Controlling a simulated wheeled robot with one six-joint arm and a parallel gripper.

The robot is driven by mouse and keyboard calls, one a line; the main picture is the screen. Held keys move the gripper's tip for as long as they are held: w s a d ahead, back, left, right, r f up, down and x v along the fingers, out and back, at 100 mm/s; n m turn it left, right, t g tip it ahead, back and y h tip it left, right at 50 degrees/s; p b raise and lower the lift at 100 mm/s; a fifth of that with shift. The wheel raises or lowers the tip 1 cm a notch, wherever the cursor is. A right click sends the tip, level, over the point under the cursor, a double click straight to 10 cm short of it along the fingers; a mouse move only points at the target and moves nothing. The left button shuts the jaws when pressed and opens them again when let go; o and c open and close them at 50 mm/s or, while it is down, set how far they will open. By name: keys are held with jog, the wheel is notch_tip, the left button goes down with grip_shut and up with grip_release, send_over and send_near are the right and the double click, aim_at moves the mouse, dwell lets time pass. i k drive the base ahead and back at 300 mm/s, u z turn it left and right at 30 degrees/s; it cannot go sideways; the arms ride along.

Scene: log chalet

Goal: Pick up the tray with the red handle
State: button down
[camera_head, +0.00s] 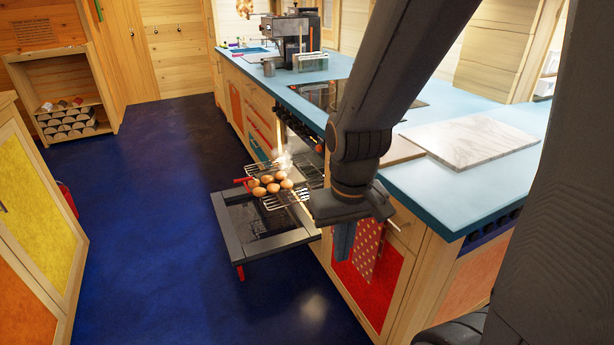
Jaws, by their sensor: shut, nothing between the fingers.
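A wire rack or tray (287,198) with several round brown buns (268,185) on it sticks out of the open oven, above the lowered oven door (229,229). A red piece (243,180) shows beside the far left end of the rack, and another red piece (240,272) shows under the near corner of the door. I cannot tell whether either belongs to the tray. My gripper (343,258) is shut and empty. It points down to the right of the oven door, in front of the red cabinet panel. My wrist hides part of the oven front.
A blue countertop (456,190) with a marble board (468,142), a dark hob (322,95) and a coffee machine (290,37) runs along the right. A polka-dot towel (368,250) hangs beside my gripper. The blue floor (150,215) left of the oven door is clear.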

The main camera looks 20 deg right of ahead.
aim_at(288, 175)
jog(key=z, duration=0.05)
jog(key=k, duration=0.3)
jog(key=u, duration=1.4)
jog(key=i, duration=2.15)
jog(key=z, duration=1)
jog(key=i, duration=0.7)
jog(key=z, duration=0.7)
